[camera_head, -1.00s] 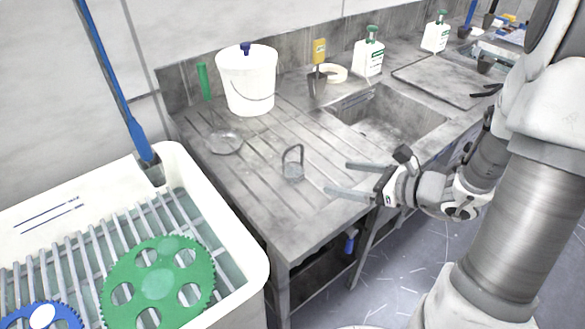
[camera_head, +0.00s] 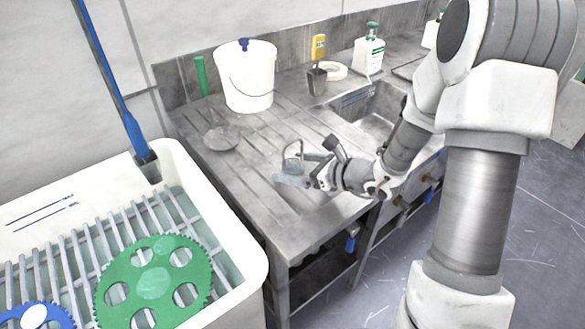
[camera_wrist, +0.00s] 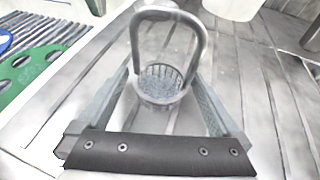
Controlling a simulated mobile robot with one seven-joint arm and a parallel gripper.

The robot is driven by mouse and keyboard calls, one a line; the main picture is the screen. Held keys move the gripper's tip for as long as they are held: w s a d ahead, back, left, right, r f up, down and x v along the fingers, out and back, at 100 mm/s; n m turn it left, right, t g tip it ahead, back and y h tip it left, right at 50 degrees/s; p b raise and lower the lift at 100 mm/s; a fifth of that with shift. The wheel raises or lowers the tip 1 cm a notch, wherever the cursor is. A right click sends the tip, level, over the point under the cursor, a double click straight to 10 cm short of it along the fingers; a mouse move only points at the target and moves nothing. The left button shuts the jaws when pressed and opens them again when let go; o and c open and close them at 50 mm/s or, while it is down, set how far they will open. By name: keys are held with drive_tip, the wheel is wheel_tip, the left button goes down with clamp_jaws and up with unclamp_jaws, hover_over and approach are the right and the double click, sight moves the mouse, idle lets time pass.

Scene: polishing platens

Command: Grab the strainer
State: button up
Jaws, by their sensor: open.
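The strainer is a small grey basket with perforated sides and a tall looped handle. It stands upright on the ribbed metal drainboard in the head view (camera_head: 293,146) and in the middle of the wrist view (camera_wrist: 161,86). My gripper (camera_head: 290,168) reaches in low from the right, with its fingers at the strainer. In the wrist view my gripper (camera_wrist: 163,78) is open, with one finger on each side of the basket. The handle arches up between the fingers. Contact with the basket cannot be made out.
A white bucket (camera_head: 246,77) and a shallow round dish (camera_head: 221,138) are farther back on the drainboard (camera_head: 230,175). A sink (camera_head: 372,112) lies to the right. A white tub (camera_head: 240,225) with green and blue discs stands at left.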

drive_tip(key=shift+w+a, duration=0.1)
drive_tip(key=c, duration=1.4)
